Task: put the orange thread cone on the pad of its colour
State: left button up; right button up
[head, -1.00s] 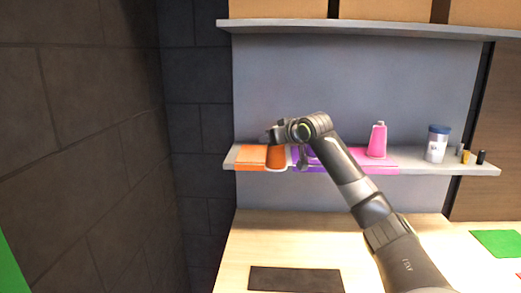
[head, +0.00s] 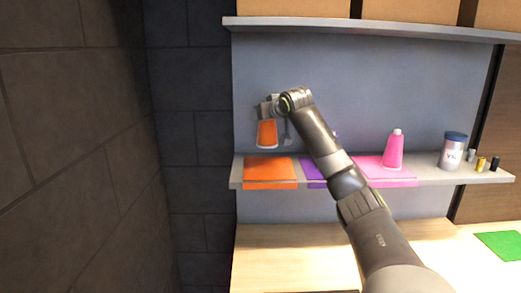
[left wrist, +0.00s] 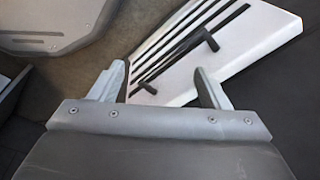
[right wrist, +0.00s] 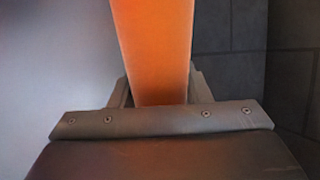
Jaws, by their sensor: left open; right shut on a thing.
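The orange thread cone (head: 267,134) hangs upright in the air in the head view, above the back of the orange pad (head: 268,172) at the shelf's left end. My right gripper (head: 269,106) is shut on its upper part. In the right wrist view the cone (right wrist: 152,45) fills the space between the fingers. There is a visible gap between the cone's base and the shelf. My left gripper (left wrist: 163,82) is open and empty in the left wrist view, away from the cone.
The shelf (head: 430,178) also bears a purple pad (head: 312,171), partly behind my arm, and a pink cone (head: 394,150) on a pink pad (head: 390,174). A jar (head: 453,152) and small spools stand at right. An upper shelf (head: 380,32) runs overhead; a dark wall (head: 80,150) is left.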

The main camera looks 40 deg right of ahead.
aim_at(267, 139)
jog(key=f, duration=0.1)
jog(key=s+f, duration=0.1)
jog(key=f, duration=0.1)
jog(key=shift+s+d+p, duration=0.15)
jog(key=shift+p, duration=0.2)
jog(key=shift+f, duration=0.25)
jog(key=f, duration=0.1)
jog(key=f+p, duration=0.1)
jog(key=f, duration=0.1)
jog(key=shift+w+f, duration=0.2)
jog(key=shift+w, duration=0.15)
jog(key=shift+s+f, duration=0.1)
jog(key=shift+f, duration=0.35)
pick_arm(q)
jog(key=shift+s+r, duration=1.05)
jog(key=shift+s, duration=0.15)
pick_arm(e)
jog(key=o, duration=1.1)
jog(key=shift+o, duration=0.2)
